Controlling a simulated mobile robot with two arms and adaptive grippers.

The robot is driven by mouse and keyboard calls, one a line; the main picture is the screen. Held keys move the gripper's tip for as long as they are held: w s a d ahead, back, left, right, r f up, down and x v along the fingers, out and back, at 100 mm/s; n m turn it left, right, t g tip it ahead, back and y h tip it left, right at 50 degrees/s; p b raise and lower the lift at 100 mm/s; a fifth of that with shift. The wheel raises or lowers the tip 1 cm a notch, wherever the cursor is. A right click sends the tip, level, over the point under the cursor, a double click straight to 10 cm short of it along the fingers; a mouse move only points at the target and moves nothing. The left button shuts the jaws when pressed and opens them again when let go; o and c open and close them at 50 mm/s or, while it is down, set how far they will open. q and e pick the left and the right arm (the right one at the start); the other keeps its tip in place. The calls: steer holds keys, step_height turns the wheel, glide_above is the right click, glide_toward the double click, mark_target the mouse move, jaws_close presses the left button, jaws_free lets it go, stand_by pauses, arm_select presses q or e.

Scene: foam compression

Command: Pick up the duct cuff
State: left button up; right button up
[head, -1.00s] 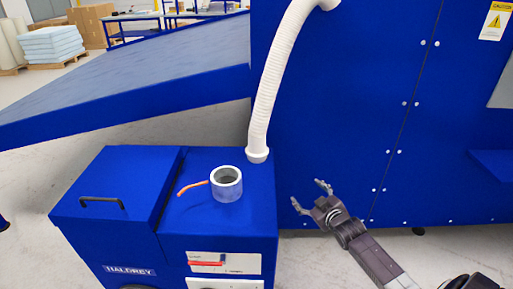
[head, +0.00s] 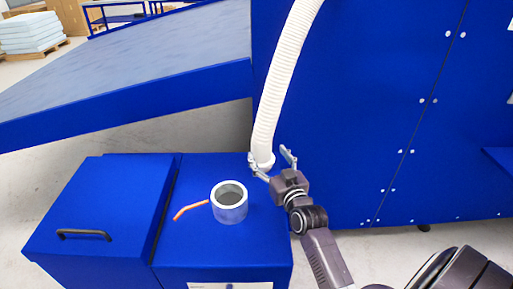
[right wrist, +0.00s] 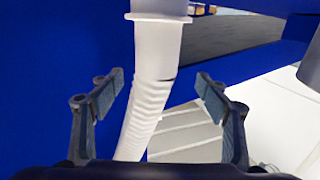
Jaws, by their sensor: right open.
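The duct cuff (head: 263,161) is the white collar at the lower end of a white ribbed hose (head: 283,82), hanging by the blue machine. My right gripper (head: 271,157) is open in the head view, with its fingers near either side of the cuff. In the right wrist view the cuff (right wrist: 160,8) is at the top edge and partly cut off. The hose (right wrist: 150,90) runs between the open fingers of the right gripper (right wrist: 160,82), with a gap on both sides. My left gripper is not in view.
A blue cabinet (head: 180,235) stands below the hose. On it is a grey-white ring port (head: 230,203) with an orange lever (head: 188,209), just left of my right gripper. The tall blue machine (head: 370,110) stands behind. A sloped conveyor (head: 130,90) is at left.

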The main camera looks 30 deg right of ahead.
mark_target(265, 147)
steer(key=shift+w+d+r, duration=0.1)
steer(key=shift+w, duration=0.25)
steer(key=x, duration=0.2)
steer(key=shift+w+d, duration=0.25)
steer(key=shift+w, duration=0.05)
steer(key=x, duration=0.3)
steer(key=shift+w+d+f+p, duration=0.15)
steer(key=shift+w+f+p, duration=0.1)
steer(key=shift+f+p, duration=0.05)
steer(key=c, duration=0.5)
steer(key=shift+c, duration=1.2)
steer(key=shift+r, duration=0.1)
steer(key=c, duration=0.6)
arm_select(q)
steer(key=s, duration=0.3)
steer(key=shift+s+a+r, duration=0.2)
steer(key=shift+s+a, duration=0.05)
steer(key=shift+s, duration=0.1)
arm_select(e)
steer(key=shift+c, duration=0.2)
steer(key=shift+r, duration=0.1)
